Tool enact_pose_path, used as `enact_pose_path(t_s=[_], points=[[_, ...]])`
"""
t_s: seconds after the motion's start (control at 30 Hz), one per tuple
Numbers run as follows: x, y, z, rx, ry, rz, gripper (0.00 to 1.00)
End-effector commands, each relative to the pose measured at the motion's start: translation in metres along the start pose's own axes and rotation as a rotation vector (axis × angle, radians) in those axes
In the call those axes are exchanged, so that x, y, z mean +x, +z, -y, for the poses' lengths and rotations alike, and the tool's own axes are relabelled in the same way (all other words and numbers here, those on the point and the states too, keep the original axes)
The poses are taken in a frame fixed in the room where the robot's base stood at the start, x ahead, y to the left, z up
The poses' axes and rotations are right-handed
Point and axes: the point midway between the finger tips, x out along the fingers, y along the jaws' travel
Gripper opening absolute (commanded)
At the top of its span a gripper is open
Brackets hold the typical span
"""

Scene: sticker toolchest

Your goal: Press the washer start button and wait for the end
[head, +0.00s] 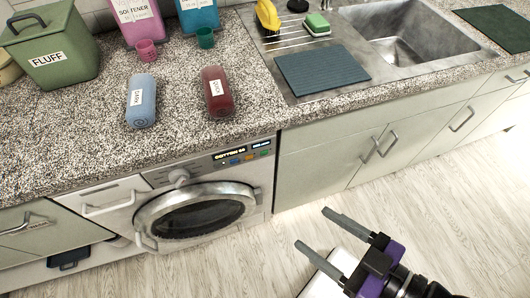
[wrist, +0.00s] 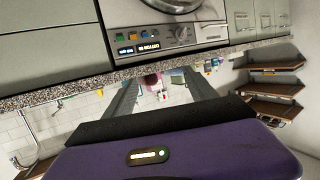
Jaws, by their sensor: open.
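The washer (head: 258,190) stands under the counter with its round door (head: 200,212) shut. Its control panel (head: 218,164) has a dial, lit displays and a row of small coloured buttons, including blue, orange and green. The panel appears upside down in the wrist view, with green (wrist: 119,36), orange (wrist: 132,35) and blue (wrist: 145,33) buttons. I cannot read which button is start. One display seems to read "COTTON 60". My gripper (head: 314,228) is open and empty, over the floor to the right of the washer, apart from the panel. Its fingers also show in the wrist view (wrist: 160,78).
The counter (head: 60,150) overhangs above the panel. On it are a blue bottle (head: 141,105), a red bottle (head: 217,95), a green "FLUFF" bin (head: 55,50) and a sink (head: 410,40). Cabinets (head: 320,165) line the right. The floor in front is clear.

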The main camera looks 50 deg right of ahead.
Motion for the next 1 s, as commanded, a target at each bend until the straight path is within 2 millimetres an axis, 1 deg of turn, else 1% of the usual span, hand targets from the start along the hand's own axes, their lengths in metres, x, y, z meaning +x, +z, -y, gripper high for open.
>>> enact_pose_path(t_s=[0.03, 0.17, 0.2, 0.27, 0.3, 0.33, 1.0], points=[[0.0, 0.0, 0.0, 0.0, 0.0, 0.0, 0.58], [0.0, 0.0, 0.0, 0.0, 0.0, 0.0, 0.32], [0.0, 0.0, 0.0, 0.0, 0.0, 0.0, 0.24], [0.0, 0.0, 0.0, 0.0, 0.0, 0.0, 0.12], [0.0, 0.0, 0.0, 0.0, 0.0, 0.0, 0.05], [0.0, 0.0, 0.0, 0.0, 0.0, 0.0, 0.0], [0.0, 0.0, 0.0, 0.0, 0.0, 0.0, 0.0]])
